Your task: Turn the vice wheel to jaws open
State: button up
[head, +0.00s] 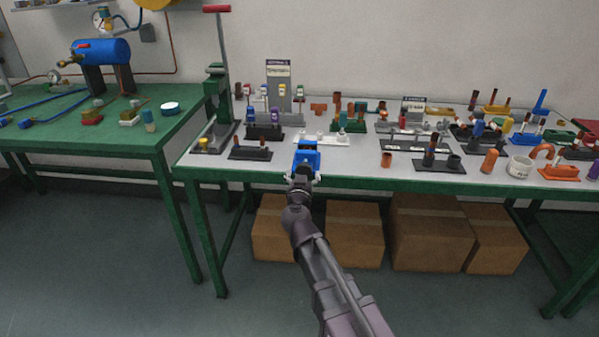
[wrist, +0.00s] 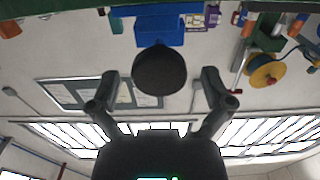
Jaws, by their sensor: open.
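The blue vice (head: 306,155) stands at the front edge of the grey-topped table. In the wrist view its blue body (wrist: 172,30) is at the top, with a dark round wheel (wrist: 159,73) facing me. My gripper (head: 303,177) is in front of the vice, and in the head view it hides the wheel. In the wrist view my gripper (wrist: 160,86) is open, with one finger on each side, below the wheel in the picture. The wheel lies between the lines of the fingers. I cannot tell whether they touch it. The vice jaws are not clear.
A white fitting rack (head: 322,139) is just behind the vice. A dark rack (head: 250,153) is to its left, and an orange cup (head: 386,160) to its right. A green press (head: 217,90) stands at the back left. Cardboard boxes (head: 355,235) are under the table.

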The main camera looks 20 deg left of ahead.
jog(key=shift+w+a, duration=0.1)
jog(key=shift+w, duration=0.35)
